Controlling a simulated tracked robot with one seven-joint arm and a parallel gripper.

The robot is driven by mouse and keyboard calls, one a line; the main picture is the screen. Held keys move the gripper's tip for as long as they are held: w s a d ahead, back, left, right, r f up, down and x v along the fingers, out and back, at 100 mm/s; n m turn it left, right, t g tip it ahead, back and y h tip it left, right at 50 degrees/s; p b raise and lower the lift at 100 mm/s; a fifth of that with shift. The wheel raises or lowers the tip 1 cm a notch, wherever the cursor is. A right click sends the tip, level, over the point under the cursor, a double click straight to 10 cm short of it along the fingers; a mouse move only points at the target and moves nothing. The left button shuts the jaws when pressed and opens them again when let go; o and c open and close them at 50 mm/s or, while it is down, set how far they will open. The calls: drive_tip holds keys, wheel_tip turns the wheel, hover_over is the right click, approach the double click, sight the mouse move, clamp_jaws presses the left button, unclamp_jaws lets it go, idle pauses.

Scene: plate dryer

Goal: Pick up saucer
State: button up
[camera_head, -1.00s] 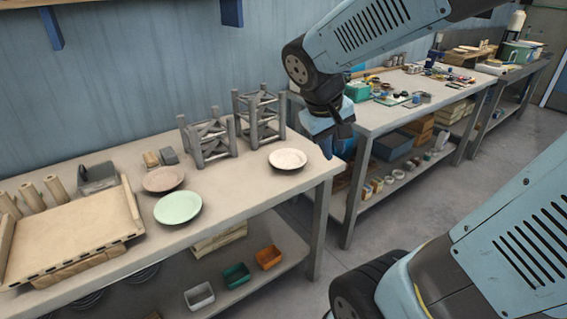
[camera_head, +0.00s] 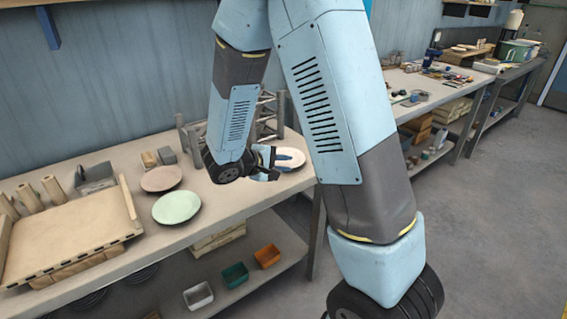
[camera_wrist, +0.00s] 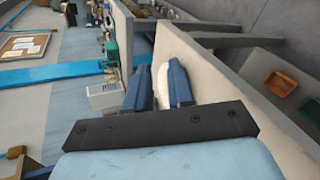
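A cream-white saucer (camera_head: 291,158) lies near the right end of the workbench, partly hidden by my gripper (camera_head: 268,163). In the wrist view, the saucer (camera_wrist: 162,84) shows as a pale strip between the two blue fingers of my gripper (camera_wrist: 159,67). The fingers are apart, one on each side of the saucer's near edge, with a gap between them. I cannot make out firm contact on both sides. A pinkish plate (camera_head: 161,178) and a pale green plate (camera_head: 177,207) lie further left on the bench.
Grey metal racks (camera_head: 193,134) stand behind my forearm, close to the saucer. A wooden tray (camera_head: 75,228) fills the bench's left end. Small bins (camera_head: 235,275) sit on the lower shelf. The bench front around the green plate is clear.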

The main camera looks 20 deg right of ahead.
drive_tip(key=w+a+f+n+t, duration=0.1)
drive_tip(key=a+f, duration=0.1)
drive_tip(key=w+a+f+n+t, duration=0.1)
drive_tip(key=f, duration=0.1)
drive_tip(key=w+a+f+n+t, duration=0.1)
drive_tip(key=a+f, duration=0.1)
drive_tip(key=f, duration=0.1)
drive_tip(key=shift+w+a+t+y, duration=0.2)
drive_tip(key=shift+a+t+y, duration=0.1)
drive_tip(key=shift+w+f, duration=0.15)
drive_tip(key=shift+f, duration=0.05)
approach(286, 177)
drive_tip(key=d, duration=0.1)
drive_tip(key=w+d+r, duration=0.1)
drive_tip(key=w+d, duration=0.1)
drive_tip(key=shift+w+r, duration=0.25)
drive_tip(key=shift+r, duration=0.05)
drive_tip(key=shift+r+x, duration=0.1)
drive_tip(key=shift+x, duration=1.3)
drive_tip(key=shift+r+x, duration=0.15)
drive_tip(key=shift+x, duration=1.25)
drive_tip(key=shift+s+d, duration=0.1)
drive_tip(key=shift+d, duration=0.05)
clamp_jaws()
